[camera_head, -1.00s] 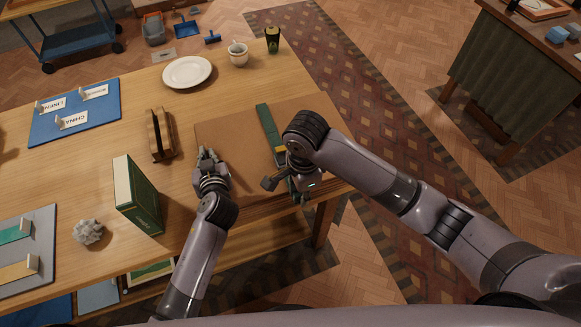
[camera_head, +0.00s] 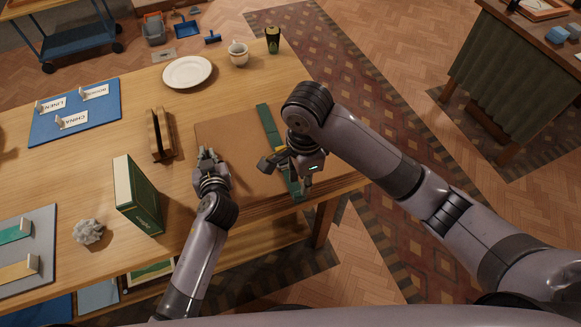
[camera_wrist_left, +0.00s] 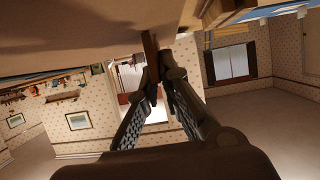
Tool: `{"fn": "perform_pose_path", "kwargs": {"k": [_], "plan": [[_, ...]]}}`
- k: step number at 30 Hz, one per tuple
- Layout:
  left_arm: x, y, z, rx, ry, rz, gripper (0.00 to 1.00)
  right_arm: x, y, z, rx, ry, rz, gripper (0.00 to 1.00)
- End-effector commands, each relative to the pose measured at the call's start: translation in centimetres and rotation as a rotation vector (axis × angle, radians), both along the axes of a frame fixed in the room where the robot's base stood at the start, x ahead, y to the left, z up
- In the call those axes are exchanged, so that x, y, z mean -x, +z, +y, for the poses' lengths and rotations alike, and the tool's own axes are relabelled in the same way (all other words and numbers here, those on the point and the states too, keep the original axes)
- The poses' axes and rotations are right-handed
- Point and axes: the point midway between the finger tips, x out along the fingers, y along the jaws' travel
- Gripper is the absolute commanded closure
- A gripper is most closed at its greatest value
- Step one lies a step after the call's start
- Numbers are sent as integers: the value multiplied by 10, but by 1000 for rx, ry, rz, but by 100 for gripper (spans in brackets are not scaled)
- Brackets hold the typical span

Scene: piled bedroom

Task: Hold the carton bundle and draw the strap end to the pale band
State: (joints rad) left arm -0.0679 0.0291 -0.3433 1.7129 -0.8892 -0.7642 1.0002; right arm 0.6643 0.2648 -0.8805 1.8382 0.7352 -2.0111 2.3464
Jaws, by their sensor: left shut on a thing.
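The carton bundle (camera_head: 228,135) is a flat brown stack near the table's right front edge. A green strap (camera_head: 267,120) runs across its right part, with a yellow piece (camera_head: 281,149) beside my right gripper. Green strap also shows near the front edge (camera_head: 295,188). My left gripper (camera_head: 208,156) is shut on the bundle's left front part; the left wrist view shows its fingertips (camera_wrist_left: 158,60) together at a thin brown edge. My right gripper (camera_head: 288,175) is over the strap near the front edge. Its hold on the strap is unclear, and I cannot make out a pale band.
A brown wooden holder (camera_head: 160,135), a green box-like book (camera_head: 136,195) and a grey crumpled lump (camera_head: 88,231) stand left of the bundle. A white plate (camera_head: 187,72), cup (camera_head: 238,53) and dark tumbler (camera_head: 273,40) are at the back. Bare table lies between plate and bundle.

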Motion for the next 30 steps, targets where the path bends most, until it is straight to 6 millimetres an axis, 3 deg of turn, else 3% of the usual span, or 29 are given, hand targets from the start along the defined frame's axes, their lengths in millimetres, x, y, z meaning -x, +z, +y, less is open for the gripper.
{"fn": "perform_pose_path", "kwargs": {"k": [28, 30], "plan": [[0, 0, -1, 2, 0, 0, 100, 0, -1, 0, 0, -1, 0, 77], [0, 0, -1, 2, 0, 0, 100, 0, -1, 0, 0, -1, 0, 73]]}}
